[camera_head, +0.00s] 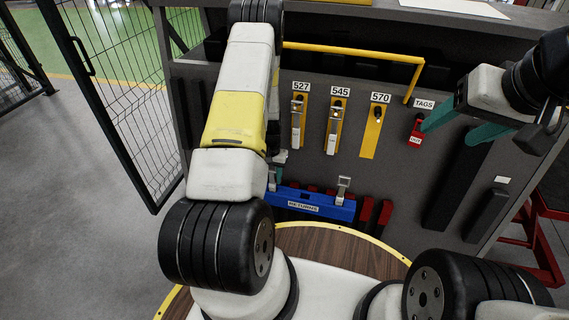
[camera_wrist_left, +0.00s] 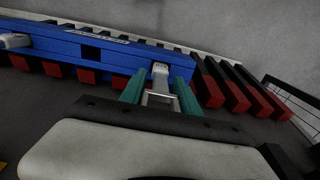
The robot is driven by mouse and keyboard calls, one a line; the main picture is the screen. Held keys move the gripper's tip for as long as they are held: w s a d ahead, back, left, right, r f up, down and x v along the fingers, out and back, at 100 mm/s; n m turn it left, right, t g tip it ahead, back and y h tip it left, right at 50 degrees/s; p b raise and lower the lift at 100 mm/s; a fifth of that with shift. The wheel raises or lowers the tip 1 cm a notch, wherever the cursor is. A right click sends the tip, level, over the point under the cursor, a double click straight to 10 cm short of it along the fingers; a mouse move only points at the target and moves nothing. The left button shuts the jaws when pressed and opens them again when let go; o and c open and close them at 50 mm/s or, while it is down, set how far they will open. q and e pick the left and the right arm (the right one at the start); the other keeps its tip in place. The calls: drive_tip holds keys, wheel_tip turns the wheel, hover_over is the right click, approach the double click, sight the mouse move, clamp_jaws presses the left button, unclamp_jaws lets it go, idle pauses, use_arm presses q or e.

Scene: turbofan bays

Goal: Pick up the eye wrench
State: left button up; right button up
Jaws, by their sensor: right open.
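A small pale metal piece with a square loop (camera_wrist_left: 158,98) lies between the two teal fingers of my left gripper (camera_wrist_left: 158,92) in the left wrist view. The fingers are close on both sides of it; whether they press on it I cannot tell. It is at the edge of a blue holder (camera_wrist_left: 65,43), marked RETURNS in the head view (camera_head: 315,207). A similar metal piece (camera_head: 343,188) stands at the holder's other end. I cannot tell for sure which piece is the eye wrench. My right gripper (camera_head: 462,123) is open, near a red tag (camera_head: 416,131).
Grey tools hang on yellow plates marked 527 (camera_head: 298,120) and 545 (camera_head: 336,125); the plate marked 570 (camera_head: 374,130) shows only a peg. A yellow rail (camera_head: 350,51) juts out above them. Several red-tipped dark bars (camera_wrist_left: 238,88) stand beside the holder. A wire fence (camera_head: 120,95) stands at left.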

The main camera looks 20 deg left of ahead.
use_arm(q)
clamp_jaws()
